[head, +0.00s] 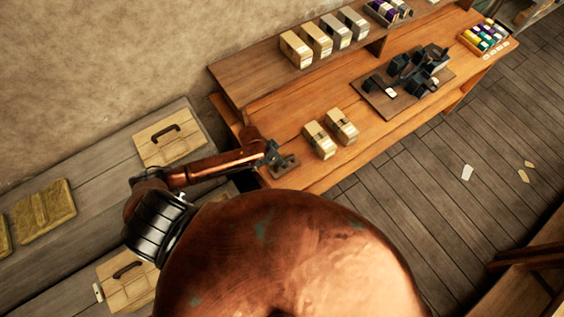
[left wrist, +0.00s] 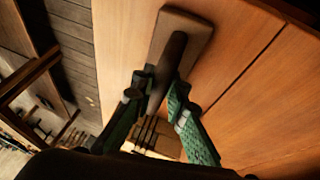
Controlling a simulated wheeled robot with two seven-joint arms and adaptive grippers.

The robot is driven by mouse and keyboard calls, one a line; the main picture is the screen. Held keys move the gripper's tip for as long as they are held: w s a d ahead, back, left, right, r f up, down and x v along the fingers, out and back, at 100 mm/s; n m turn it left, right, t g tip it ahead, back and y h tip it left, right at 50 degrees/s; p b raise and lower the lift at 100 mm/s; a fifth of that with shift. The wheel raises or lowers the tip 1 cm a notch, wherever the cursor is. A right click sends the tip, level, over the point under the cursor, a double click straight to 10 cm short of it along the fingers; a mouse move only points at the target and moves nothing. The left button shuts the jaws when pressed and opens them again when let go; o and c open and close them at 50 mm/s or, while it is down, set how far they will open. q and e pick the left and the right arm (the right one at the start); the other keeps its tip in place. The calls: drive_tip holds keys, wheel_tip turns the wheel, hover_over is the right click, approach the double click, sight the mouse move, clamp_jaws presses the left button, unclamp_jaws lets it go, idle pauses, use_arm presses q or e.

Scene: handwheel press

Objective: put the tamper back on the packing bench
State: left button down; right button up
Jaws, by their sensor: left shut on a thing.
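The tamper (head: 286,167) has a dark round handle and a flat brown rectangular plate. It is at the left end of the orange wooden packing bench (head: 275,108), near the front edge. In the left wrist view the tamper (left wrist: 190,27) shows its plate against the bench top (left wrist: 238,65). Its plate is flat on the bench or just above it; I cannot tell which. My left gripper (head: 272,155) is shut on the tamper's handle, and its green fingers (left wrist: 160,97) lie on both sides of it. My right gripper is not in view.
Two pale packets (head: 320,140) stand on the bench right of the tamper. A dark press on a board (head: 408,82) is farther right. Several packets (head: 325,38) line the back shelf. A grey side table with a lidded wooden box (head: 172,138) is at left.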

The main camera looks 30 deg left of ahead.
use_arm(q)
drive_tip(key=shift+f, duration=0.1)
drive_tip(key=c, duration=1.9)
unclamp_jaws()
drive_tip(key=v, duration=1.2)
drive_tip(key=shift+b, duration=0.35)
